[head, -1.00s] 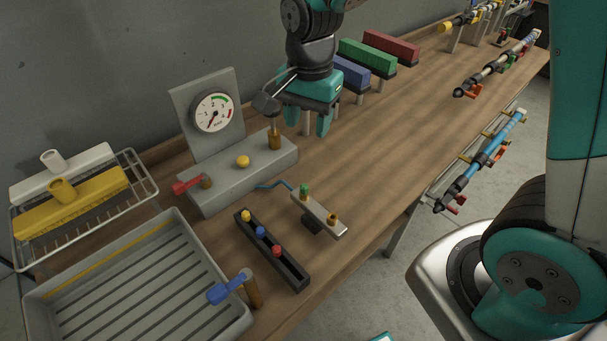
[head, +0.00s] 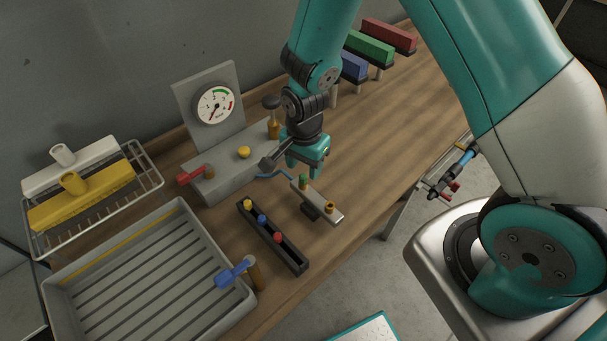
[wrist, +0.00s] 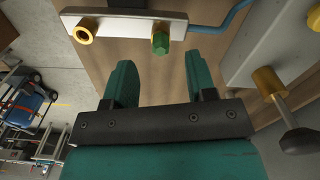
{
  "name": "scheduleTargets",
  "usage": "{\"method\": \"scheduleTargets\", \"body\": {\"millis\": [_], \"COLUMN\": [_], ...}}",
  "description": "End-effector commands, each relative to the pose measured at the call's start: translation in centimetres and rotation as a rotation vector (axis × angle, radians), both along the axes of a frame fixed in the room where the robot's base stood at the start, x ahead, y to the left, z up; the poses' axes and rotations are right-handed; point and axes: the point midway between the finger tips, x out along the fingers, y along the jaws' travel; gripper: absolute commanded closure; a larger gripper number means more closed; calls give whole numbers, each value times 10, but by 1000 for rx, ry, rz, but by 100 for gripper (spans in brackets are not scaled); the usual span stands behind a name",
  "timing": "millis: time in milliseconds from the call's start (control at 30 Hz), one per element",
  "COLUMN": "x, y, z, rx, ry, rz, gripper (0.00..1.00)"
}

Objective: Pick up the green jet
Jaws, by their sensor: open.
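The green jet (head: 303,181) stands upright at one end of a small grey bar (head: 319,204). A brass fitting (head: 330,207) sits at the bar's other end. In the wrist view the green jet (wrist: 160,42) is ahead of my gripper (wrist: 160,75), roughly between the lines of its two fingers but beyond their tips. My gripper (head: 305,172) is open and empty, just above and behind the green jet in the head view. The fingers and the jet appear apart.
A dark rack (head: 272,236) holds yellow, blue and red jets left of the bar. A grey block (head: 222,174) with a gauge (head: 215,104), red lever and yellow button stands behind. A blue tube (head: 272,176) runs to the bar. A grey tray (head: 68,274) is at lower left.

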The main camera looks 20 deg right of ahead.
Motion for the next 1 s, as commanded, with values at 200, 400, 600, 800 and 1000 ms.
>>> {"method": "scheduleTargets", "body": {"millis": [200, 400, 600, 800, 1000], "x": [-2, -1, -1, -1, -1], "y": [4, 4, 4, 4, 4], "z": [-26, -35, -34, -34, -34], "rx": [0, 1, 1, 1, 1], "ry": [2, -1, -1, -1, -1], "rz": [0, 1, 1, 1, 1], "gripper": [49, 49, 60, 100, 100]}}
